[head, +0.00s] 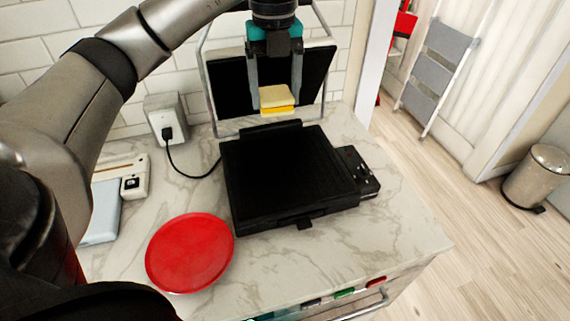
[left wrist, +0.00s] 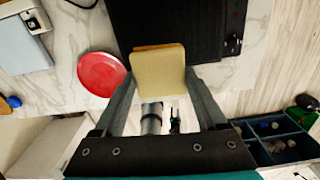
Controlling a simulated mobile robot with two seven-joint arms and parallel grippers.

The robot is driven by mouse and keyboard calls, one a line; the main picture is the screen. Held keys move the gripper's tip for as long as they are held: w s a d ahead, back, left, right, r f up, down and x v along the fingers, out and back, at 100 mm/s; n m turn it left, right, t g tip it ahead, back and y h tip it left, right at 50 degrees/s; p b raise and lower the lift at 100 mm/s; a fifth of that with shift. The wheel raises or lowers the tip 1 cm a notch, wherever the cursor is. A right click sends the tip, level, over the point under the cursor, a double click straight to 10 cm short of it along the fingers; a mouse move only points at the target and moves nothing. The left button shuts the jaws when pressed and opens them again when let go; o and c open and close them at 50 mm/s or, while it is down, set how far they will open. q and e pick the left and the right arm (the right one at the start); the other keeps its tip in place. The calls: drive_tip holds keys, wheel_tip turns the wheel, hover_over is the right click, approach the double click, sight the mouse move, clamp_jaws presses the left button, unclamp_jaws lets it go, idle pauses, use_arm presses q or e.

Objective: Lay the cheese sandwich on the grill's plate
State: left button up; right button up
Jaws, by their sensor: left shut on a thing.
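The cheese sandwich (head: 276,98) is a pale slice of bread with a yellow-orange layer under it. My left gripper (head: 275,95) is shut on it and holds it in the air near the raised lid. In the left wrist view the sandwich (left wrist: 158,72) sits between the two fingers and covers part of the grill's dark plate. The grill (head: 290,175) is black and open on the marble counter, its flat plate bare, with its lid (head: 228,88) standing up behind. My right gripper is not in view.
An empty red plate (head: 189,253) lies on the counter left of the grill. A cable runs from the grill to a wall socket (head: 168,118). A white device (head: 134,182) lies at the left. A trash bin (head: 537,175) and a folding ladder (head: 437,70) stand at the right.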

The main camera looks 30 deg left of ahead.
sight(277, 180)
use_arm(q)
drive_tip(key=shift+a+n, duration=0.1)
drive_tip(key=shift+n, duration=0.3)
wheel_tip(277, 180, down, 20)
drive_tip(key=shift+r+b, duration=0.1)
drive_tip(key=shift+b, duration=0.6)
drive_tip(key=o, duration=1.4)
drive_tip(key=shift+r, duration=0.35)
wheel_tip(277, 180, up, 11)
drive_tip(key=shift+r, duration=0.15)
